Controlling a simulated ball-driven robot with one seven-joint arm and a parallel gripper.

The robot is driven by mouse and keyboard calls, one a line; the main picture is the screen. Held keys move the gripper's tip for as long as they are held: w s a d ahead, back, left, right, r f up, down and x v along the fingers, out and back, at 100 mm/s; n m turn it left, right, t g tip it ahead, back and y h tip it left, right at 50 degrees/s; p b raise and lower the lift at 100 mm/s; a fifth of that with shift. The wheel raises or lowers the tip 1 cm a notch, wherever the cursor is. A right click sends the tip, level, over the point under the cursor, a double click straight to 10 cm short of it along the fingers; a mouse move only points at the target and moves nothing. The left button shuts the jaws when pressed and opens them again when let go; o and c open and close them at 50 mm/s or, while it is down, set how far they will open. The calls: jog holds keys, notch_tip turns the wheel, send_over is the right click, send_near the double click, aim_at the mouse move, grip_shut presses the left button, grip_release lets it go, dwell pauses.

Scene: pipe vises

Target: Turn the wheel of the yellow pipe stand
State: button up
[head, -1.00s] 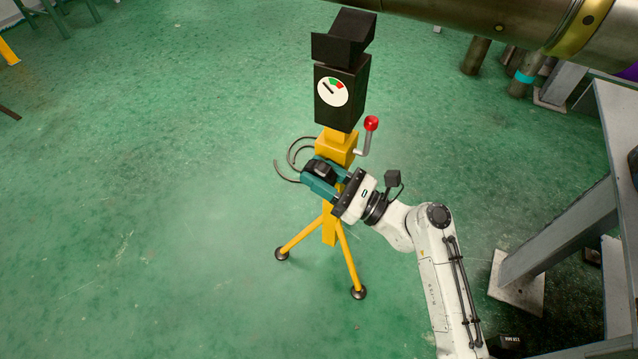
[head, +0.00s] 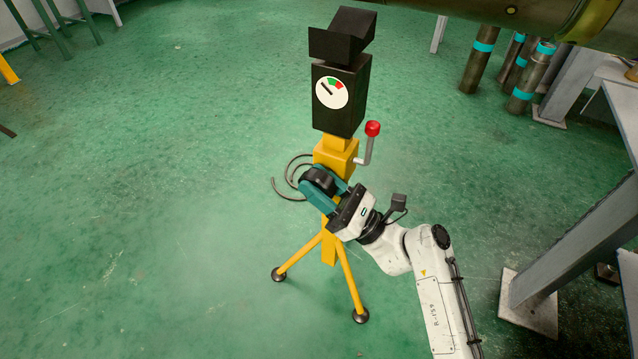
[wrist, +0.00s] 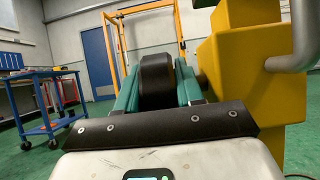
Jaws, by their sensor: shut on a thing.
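The yellow pipe stand (head: 338,152) stands upright on three legs in the middle of the head view. It carries a black box with a round white dial (head: 332,92) and a crank with a red knob (head: 372,128). Its wheel (head: 319,177) is thick, black and round, low on the stand's near-left side. My gripper (head: 322,189) reaches in from the lower right, its teal fingers shut on the wheel. In the wrist view the wheel (wrist: 156,80) sits between both fingers, beside the stand's yellow body (wrist: 240,70). The fingers hide part of the wheel.
Dark curved cables (head: 287,184) show behind my gripper. A grey metal frame (head: 575,240) stands at the right, with short pipes (head: 478,65) behind it. A large pipe crosses the top right. A blue cart (wrist: 45,95) shows in the wrist view.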

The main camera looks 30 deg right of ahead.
jog(key=o, duration=1)
jog(key=shift+c, duration=0.2)
jog(key=shift+d+f, duration=0.1)
jog(key=p+v, duration=0.2)
jog(key=v, duration=0.8)
jog(key=shift+s+d+f+p, duration=0.15)
jog(key=shift+s+p, duration=0.15)
jog(key=shift+s, duration=0.05)
